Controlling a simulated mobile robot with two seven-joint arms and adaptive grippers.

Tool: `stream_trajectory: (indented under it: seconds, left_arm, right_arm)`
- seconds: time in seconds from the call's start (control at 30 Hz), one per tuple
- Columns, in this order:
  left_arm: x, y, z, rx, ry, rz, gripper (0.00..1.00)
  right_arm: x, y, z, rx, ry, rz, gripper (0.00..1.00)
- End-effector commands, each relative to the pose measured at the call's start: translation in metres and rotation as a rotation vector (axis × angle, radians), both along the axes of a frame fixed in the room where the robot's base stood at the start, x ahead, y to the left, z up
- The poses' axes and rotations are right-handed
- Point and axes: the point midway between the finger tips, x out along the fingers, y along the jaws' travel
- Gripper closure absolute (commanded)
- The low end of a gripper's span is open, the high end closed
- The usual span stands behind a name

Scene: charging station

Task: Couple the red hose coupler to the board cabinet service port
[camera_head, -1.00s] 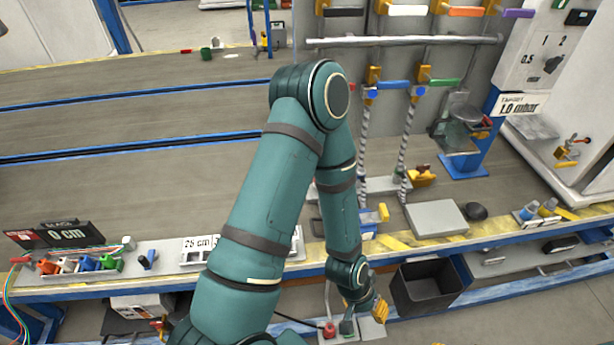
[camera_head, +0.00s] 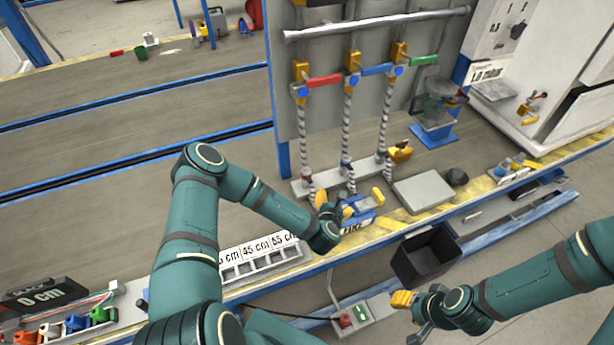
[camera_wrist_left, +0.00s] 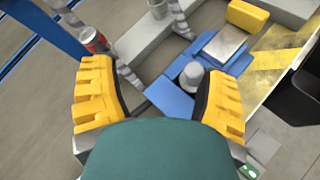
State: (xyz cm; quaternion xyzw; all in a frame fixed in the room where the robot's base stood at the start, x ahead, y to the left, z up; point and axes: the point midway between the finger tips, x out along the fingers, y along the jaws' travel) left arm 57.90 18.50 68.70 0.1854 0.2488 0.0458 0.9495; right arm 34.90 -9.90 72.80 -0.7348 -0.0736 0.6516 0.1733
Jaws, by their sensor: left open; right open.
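Several grey-striped hoses hang from the upright board (camera_head: 285,110). The leftmost has a red handle at its top and a red coupler (camera_head: 307,177) low down, also in the left wrist view (camera_wrist_left: 95,42). My left gripper (camera_head: 335,207) is open and empty, above a blue block (camera_head: 358,217) with a grey round knob between the fingers in the wrist view (camera_wrist_left: 190,77). The red coupler lies beyond the left finger, apart from it. My right gripper (camera_head: 408,316) is open and empty, low at the right. I cannot single out the service port; a white cabinet (camera_head: 570,90) stands at right.
A grey flat plate (camera_head: 422,191) lies right of the blue block. A black bin (camera_head: 426,257) stands before the table edge. A numbered rack (camera_head: 262,260) is at the front left. A box with a red button (camera_head: 347,321) sits below the edge.

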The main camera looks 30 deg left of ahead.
Motion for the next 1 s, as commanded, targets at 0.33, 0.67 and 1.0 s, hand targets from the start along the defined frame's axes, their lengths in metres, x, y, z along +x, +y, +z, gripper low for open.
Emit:
stream_trajectory:
  seconds: [0.33, 0.67, 1.0]
  left_arm:
    - [0.005, 0.08, -0.004, -0.333, -0.22, 0.546, 0.26]
    - [0.047, 0.11, -0.026, -0.339, -0.229, 0.561, 0.26]
    - [0.072, 0.125, -0.036, -0.341, -0.227, 0.556, 0.26]
  right_arm:
    - [-0.001, 0.0, 0.003, 0.0, 0.002, 0.0, 0.53]
    - [0.002, -0.001, -0.011, -0.001, -0.004, -0.001, 0.53]
    - [0.003, -0.001, -0.018, -0.002, -0.008, -0.002, 0.53]
